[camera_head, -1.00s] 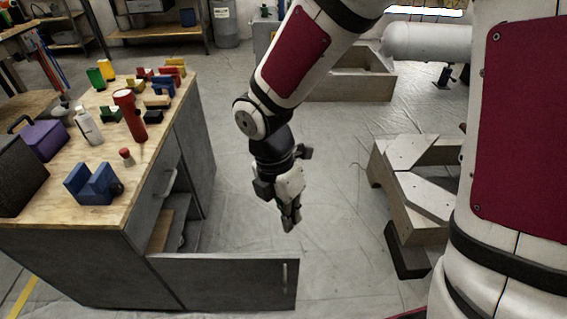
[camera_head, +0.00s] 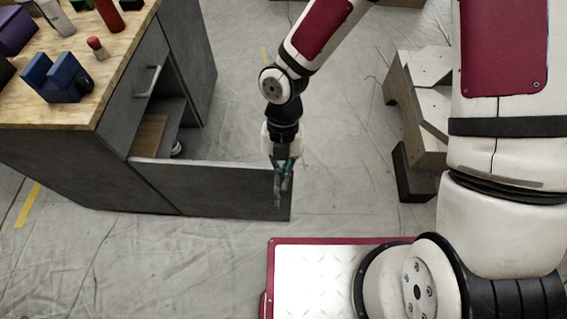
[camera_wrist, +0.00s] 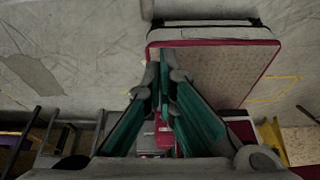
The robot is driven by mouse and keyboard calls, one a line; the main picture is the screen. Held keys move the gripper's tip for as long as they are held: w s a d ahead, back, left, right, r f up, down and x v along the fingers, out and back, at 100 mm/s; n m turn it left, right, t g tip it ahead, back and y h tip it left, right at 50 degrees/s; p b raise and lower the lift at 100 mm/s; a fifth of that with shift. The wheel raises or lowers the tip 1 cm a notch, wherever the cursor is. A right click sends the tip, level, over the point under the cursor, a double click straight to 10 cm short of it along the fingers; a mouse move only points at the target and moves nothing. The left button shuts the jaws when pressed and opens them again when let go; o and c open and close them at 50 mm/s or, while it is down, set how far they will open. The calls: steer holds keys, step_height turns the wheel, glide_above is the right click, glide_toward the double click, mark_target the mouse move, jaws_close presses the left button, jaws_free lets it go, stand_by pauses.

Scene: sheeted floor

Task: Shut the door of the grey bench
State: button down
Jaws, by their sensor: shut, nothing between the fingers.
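The grey bench (camera_head: 62,163) with a wooden top stands at the left of the head view. Its lower door (camera_head: 220,190) is wide open, sticking out to the right from the bench front, and the compartment behind it is exposed. My gripper (camera_head: 281,198) points down at the free right end of the door and overlaps it in the picture. I cannot tell whether it touches the door. Its teal-padded fingers, also in the wrist view (camera_wrist: 166,78), are shut and empty. The door's handle is hidden around the gripper.
Above the door is a closed drawer with a handle (camera_head: 148,80). A blue block (camera_head: 57,78) and a red-capped item (camera_head: 97,47) stand on the bench top. A wooden structure (camera_head: 418,95) stands to the right. Floor between it and the bench is clear.

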steer(key=shift+w+f+b, duration=0.55)
steer(key=shift+w+f, duration=0.1)
steer(key=shift+f, duration=0.35)
steer(key=shift+w+f+b, duration=0.5)
steer(key=shift+w+f, duration=0.1)
steer(key=shift+f, duration=0.4)
